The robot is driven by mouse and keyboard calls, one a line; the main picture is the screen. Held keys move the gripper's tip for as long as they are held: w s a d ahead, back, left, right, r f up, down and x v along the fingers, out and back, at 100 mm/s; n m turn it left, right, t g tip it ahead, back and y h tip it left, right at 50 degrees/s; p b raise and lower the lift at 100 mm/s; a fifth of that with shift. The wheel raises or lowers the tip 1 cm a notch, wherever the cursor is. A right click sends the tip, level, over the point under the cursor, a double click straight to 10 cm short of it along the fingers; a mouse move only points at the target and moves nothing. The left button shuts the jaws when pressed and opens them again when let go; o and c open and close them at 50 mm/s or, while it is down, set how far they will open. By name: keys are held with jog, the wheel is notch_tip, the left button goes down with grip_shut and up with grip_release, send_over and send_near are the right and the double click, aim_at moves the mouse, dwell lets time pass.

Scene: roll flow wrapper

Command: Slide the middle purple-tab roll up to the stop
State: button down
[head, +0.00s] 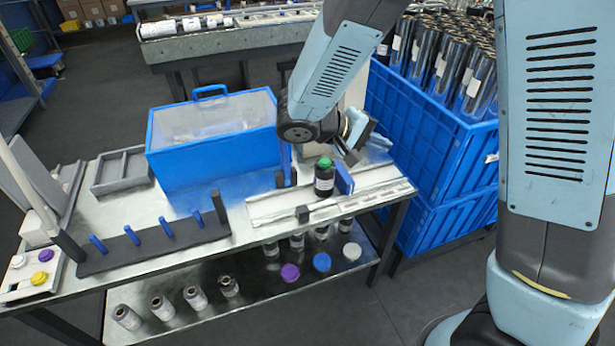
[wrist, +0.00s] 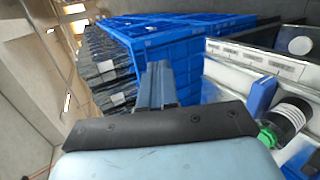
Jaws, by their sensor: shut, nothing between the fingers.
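A purple round end (head: 290,272) shows on the lower shelf, left of a blue round end (head: 322,262) and a white one (head: 351,251); I cannot tell whether it is a tabbed roll. On the bench, a dark roll with a green top (head: 324,180) stands upright on a pale rail (head: 270,208), beside a blue upright plate (head: 344,178). The green-topped roll (wrist: 287,122) also shows at the right in the wrist view. My gripper (head: 362,138) is shut and empty, above and right of that roll. Its fingers (wrist: 158,85) point toward blue crates in the wrist view.
Stacked blue crates (head: 425,130) full of rolls stand close on the right. A dark rack with blue pegs (head: 150,245) lies at the bench's left. Several rolls (head: 195,297) stand on the lower shelf.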

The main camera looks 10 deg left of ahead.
jog(key=s+a+f+n+t+y, duration=0.35)
jog(key=a+f+t, duration=0.25)
jog(key=a+f, duration=0.45)
jog(key=s+a+f+n+t+y, duration=0.3)
jog(key=s+a+f+n+t, duration=0.25)
jog(key=a, duration=0.75)
send_near(318, 171)
jog(key=w, duration=0.6)
jog(key=shift+w+d+f+m+t+h, duration=0.2)
jog(key=shift+w+f+m+t+h, duration=0.05)
jog(key=shift+w+f+m, duration=0.2)
jog(key=shift+w+d, duration=0.5)
jog(key=shift+d, duration=0.4)
